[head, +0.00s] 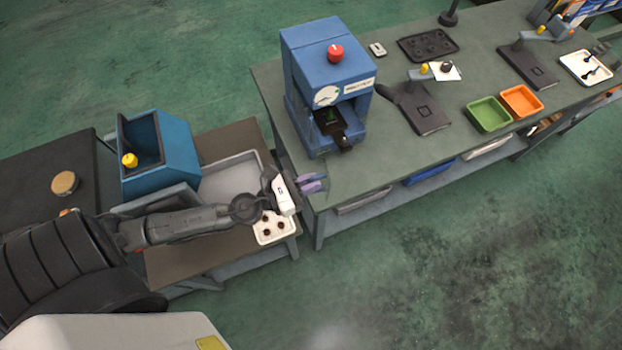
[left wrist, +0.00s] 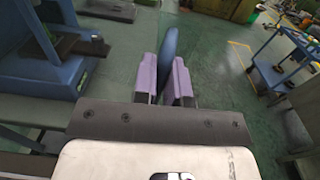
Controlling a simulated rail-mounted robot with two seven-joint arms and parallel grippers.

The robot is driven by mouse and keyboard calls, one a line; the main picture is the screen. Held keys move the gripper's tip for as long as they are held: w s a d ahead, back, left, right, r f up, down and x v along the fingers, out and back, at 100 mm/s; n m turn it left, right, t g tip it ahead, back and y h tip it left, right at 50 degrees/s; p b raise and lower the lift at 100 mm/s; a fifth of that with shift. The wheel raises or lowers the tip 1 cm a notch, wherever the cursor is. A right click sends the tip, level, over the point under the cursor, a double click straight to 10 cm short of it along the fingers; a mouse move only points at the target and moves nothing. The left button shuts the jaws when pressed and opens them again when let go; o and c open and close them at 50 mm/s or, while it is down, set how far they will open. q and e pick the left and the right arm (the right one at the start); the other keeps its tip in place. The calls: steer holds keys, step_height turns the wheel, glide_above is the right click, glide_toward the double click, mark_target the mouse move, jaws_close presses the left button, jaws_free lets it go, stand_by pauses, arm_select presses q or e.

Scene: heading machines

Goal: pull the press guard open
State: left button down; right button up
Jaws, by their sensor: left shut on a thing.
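The blue press (head: 325,75) stands at the left end of the long bench, with a red button on top. Its front opening shows a black plate with a small green mark. My left gripper (head: 312,183) is in front and to the left of the press, by the bench's left corner. In the left wrist view, its two purple fingers (left wrist: 167,82) are shut on a blue upright piece (left wrist: 169,48), which looks like the guard's handle. How this piece joins the press is hidden. My right gripper is not in view.
A brown table with a grey tray (head: 205,190) and a white tray (head: 262,238) lies under my left arm. A blue bin machine (head: 180,160) stands behind the arm. Green (head: 488,114) and orange (head: 521,100) bins sit farther along the bench. The floor in front is clear.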

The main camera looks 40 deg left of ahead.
arm_select(q)
steer(key=c, duration=1.2)
jaws_free()
steer(key=shift+a, duration=0.1)
steer(key=b+v, duration=0.9)
steer(key=v, duration=0.4)
steer(key=shift+s, duration=0.4)
